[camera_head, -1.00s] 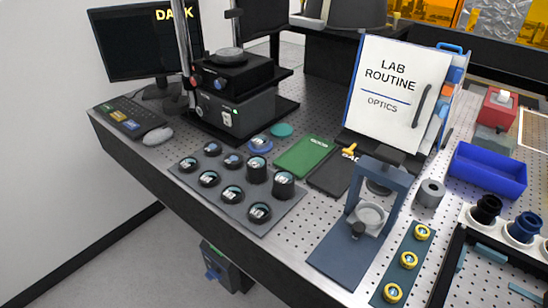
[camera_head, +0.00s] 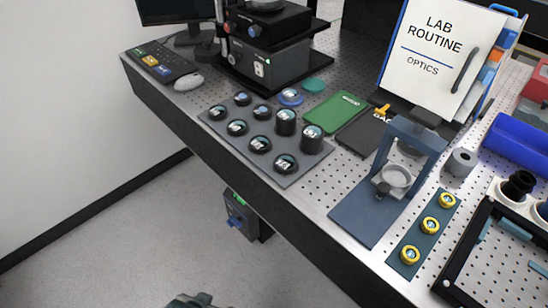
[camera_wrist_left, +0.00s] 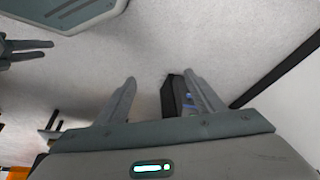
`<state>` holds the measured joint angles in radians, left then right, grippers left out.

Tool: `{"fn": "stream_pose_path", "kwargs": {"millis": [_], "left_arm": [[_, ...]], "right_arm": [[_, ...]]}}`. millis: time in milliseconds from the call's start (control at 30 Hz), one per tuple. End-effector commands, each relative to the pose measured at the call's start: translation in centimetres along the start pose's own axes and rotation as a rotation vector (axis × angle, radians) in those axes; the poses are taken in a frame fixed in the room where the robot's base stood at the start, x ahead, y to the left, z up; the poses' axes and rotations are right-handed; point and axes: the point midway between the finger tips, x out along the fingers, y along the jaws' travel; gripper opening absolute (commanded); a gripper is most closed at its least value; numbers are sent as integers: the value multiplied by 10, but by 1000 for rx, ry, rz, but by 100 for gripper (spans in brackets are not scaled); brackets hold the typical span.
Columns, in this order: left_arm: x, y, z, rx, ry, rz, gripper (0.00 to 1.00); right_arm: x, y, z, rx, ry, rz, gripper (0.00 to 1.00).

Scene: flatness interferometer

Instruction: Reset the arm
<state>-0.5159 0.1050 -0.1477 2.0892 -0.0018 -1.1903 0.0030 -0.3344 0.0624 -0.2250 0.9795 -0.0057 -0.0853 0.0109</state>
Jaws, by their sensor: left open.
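My left gripper (camera_wrist_left: 162,88) shows in the left wrist view with its two fingers apart and nothing between them. Pale floor lies beyond it, and a dark box (camera_wrist_left: 174,96) shows behind the gap, well away from the fingers. In the head view only a small grey-green part of my own body shows at the bottom edge; no gripper can be made out there.
The perforated bench (camera_head: 330,196) carries a mat with several round optics (camera_head: 281,164), a blue stand (camera_head: 365,215), a green book (camera_head: 336,112), a binder (camera_head: 437,50) and a blue bin (camera_head: 520,143). A dark box (camera_head: 243,215) is below the bench edge. Floor at front left is clear.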

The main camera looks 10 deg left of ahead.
Motion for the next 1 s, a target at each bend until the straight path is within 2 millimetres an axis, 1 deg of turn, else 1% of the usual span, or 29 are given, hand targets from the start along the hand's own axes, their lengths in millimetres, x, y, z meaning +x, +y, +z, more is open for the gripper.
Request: {"fn": "stream_pose_path", "kwargs": {"millis": [33, 200, 300, 367, 400, 500, 600, 700, 800, 900, 1000], "left_arm": [[19, 2, 5, 1, 1, 3, 62], [83, 10, 22, 6, 38, 14, 62], [116, 16, 36, 9, 60, 21, 62], [134, 19, 46, 11, 73, 25, 62], [146, 21, 53, 12, 82, 27, 62], [172, 27, 73, 16, 104, 34, 62], [194, 32, 94, 20, 125, 41, 62], [209, 35, 113, 24, 146, 46, 62], [219, 38, 128, 26, 161, 51, 62], [224, 39, 137, 28, 173, 54, 62], [226, 40, 142, 29, 180, 55, 62]], "right_arm": [[0, 0, 0, 0, 0, 0, 45], [0, 0, 0, 0, 0, 0, 45], [0, 0, 0, 0, 0, 0, 45], [0, 0, 0, 0, 0, 0, 45], [0, 0, 0, 0, 0, 0, 45], [0, 0, 0, 0, 0, 0, 45], [0, 0, 0, 0, 0, 0, 45], [0, 0, 0, 0, 0, 0, 45], [0, 0, 0, 0, 0, 0, 45], [0, 0, 0, 0, 0, 0, 45], [0, 0, 0, 0, 0, 0, 45]]}}
